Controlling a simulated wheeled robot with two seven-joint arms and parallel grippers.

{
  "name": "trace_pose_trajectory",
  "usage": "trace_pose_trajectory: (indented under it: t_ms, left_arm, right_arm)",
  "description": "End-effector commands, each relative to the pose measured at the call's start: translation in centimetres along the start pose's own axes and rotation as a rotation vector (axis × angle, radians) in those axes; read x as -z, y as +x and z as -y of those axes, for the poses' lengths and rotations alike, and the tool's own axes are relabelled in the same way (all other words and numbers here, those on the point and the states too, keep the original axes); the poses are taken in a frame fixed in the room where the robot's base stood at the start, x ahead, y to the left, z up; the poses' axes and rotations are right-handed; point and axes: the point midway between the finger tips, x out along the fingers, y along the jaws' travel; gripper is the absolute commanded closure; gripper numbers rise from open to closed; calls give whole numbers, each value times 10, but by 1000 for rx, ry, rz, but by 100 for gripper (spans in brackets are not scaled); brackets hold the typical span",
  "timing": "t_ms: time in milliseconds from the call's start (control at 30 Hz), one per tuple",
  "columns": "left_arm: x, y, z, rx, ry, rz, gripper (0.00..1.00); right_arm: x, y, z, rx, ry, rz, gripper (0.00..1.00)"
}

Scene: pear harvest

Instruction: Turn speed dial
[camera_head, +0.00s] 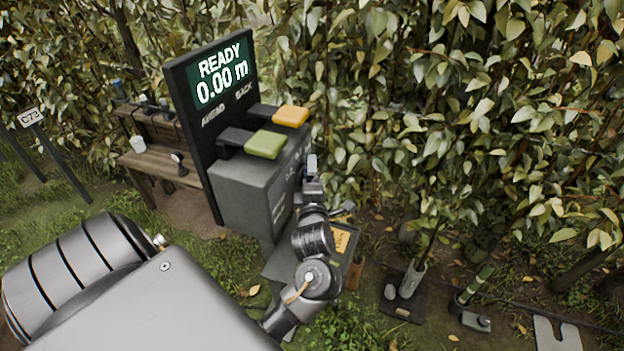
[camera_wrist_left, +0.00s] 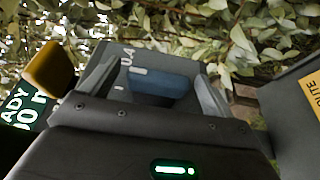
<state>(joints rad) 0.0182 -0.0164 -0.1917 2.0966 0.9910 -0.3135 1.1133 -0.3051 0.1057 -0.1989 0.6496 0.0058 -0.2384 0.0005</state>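The dark blue dial knob (camera_wrist_left: 160,84) sits on the grey face of the control box, with white markings beside it. In the wrist view my left gripper (camera_wrist_left: 155,88) has one finger on each side of the knob; its fingers are spread, with a gap at the left finger. I cannot tell whether the right finger touches the knob. In the head view my left gripper (camera_head: 312,168) is at the right side of the grey control box (camera_head: 245,195), and I cannot make out the knob clearly there. My right gripper is not in view.
A dark display panel (camera_head: 215,85) reads READY 0.00 m. A green paddle (camera_head: 265,144) and an orange paddle (camera_head: 291,115) stick out of the box near my left gripper. Leafy hedge fills the background. A wooden bench (camera_head: 160,165) stands at left.

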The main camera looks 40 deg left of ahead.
Motion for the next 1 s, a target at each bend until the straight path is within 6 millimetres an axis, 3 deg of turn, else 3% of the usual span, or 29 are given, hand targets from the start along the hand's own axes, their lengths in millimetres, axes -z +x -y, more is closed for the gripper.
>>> trace_pose_trajectory:
  t_ms: [267, 700, 1000]
  left_arm:
    - [0, -4, 0, -1, -1, 1, 13]
    - [0, -66, 2, 1, -1, 1, 13]
    - [0, -75, 0, -1, 0, 0, 13]
  right_arm:
    - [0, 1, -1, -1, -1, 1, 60]
    - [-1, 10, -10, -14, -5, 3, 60]
    - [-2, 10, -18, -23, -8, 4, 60]
